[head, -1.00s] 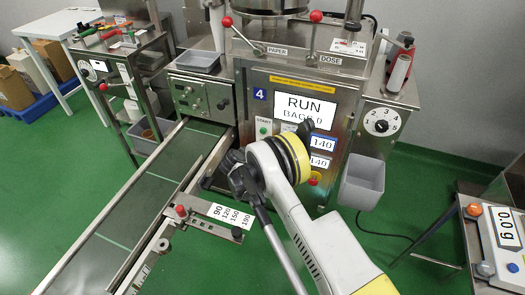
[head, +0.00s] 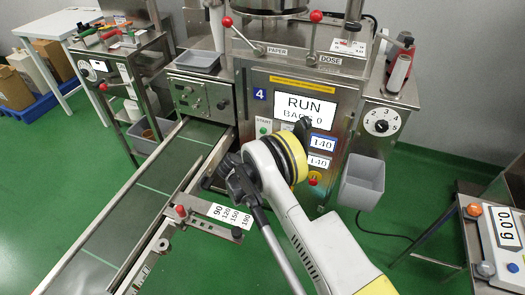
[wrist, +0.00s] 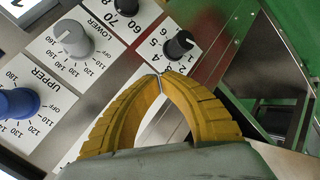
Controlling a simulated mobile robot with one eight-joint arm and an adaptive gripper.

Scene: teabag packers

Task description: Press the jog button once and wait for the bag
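The packing machine (head: 345,75) stands ahead with its screen (head: 305,108) reading RUN and what looks like a bag count of 0. A green button marked START (head: 264,130) shows left below the screen. I cannot make out a jog button; my arm covers the lower panel. In the wrist view my gripper (wrist: 160,80) has its yellow fingers meeting at the tips, with nothing seen between them. The tips appear near a black knob (wrist: 180,44) on a numbered dial; I cannot tell whether they touch anything. No bag shows on the green conveyor belt (head: 120,225).
A grey knob (wrist: 72,38) and a blue knob (wrist: 16,103) sit on the panel. A grey bin (head: 361,185) hangs at the machine's right. A scale reading 0.0 g (head: 504,232) stands far right. A lane guide with number labels (head: 230,216) crosses the belt's near side.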

